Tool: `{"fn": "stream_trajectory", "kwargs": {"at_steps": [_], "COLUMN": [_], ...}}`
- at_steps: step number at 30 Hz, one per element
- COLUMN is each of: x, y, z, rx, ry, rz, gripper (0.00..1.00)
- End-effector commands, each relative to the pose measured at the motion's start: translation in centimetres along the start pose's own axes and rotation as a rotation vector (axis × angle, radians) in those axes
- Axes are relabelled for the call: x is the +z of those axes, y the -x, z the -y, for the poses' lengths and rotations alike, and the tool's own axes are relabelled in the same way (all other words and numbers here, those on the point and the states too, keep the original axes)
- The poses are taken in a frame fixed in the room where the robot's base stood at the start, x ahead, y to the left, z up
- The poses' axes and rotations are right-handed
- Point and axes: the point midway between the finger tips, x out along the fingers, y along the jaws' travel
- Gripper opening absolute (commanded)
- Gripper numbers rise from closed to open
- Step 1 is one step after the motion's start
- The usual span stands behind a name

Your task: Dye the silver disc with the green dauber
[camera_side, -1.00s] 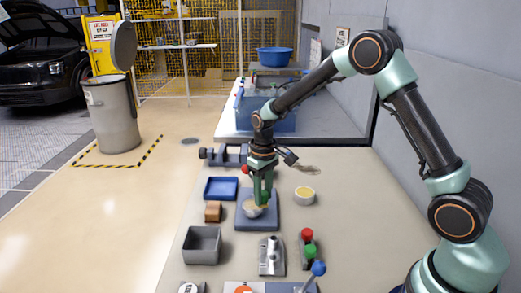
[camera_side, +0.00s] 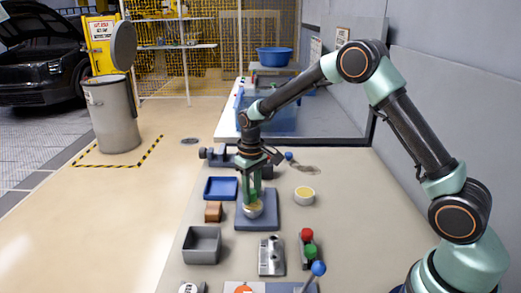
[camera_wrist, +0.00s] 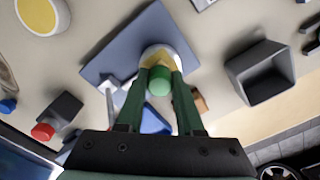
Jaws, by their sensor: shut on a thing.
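My gripper (camera_side: 252,198) points down over the blue-grey plate (camera_side: 270,221) and is shut on the green dauber. The dauber's round green top (camera_wrist: 159,82) shows between the fingers in the wrist view. Below it is the round silver disc (camera_side: 253,212), pale at the rim and yellowish near the gripper. The disc also shows in the wrist view (camera_wrist: 150,50), partly hidden by the fingers. The dauber's lower end is hidden, so I cannot tell whether it touches the disc.
A yellow-filled white dish (camera_side: 305,195) stands right of the plate. A blue tray (camera_side: 221,188), brown block (camera_side: 213,212) and grey box (camera_side: 202,245) stand to the left. Nearer are a metal bracket (camera_side: 271,256) and red (camera_side: 306,234) and green (camera_side: 310,252) knobs. A vise (camera_side: 222,156) lies behind.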

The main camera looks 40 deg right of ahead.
Motion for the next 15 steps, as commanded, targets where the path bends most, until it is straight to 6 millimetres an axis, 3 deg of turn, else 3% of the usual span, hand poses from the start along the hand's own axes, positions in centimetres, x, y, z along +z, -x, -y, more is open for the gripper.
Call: {"fn": "stream_trajectory", "kwargs": {"at_steps": [11, 15], "x": [2.6, 1.4], "y": [0.0, 0.0], "z": [-2.4, -1.3], "rx": [0.000, 0.000], "ry": [-0.001, 0.002], "rz": [0.001, 0.000], "gripper": [0.00, 0.00]}}
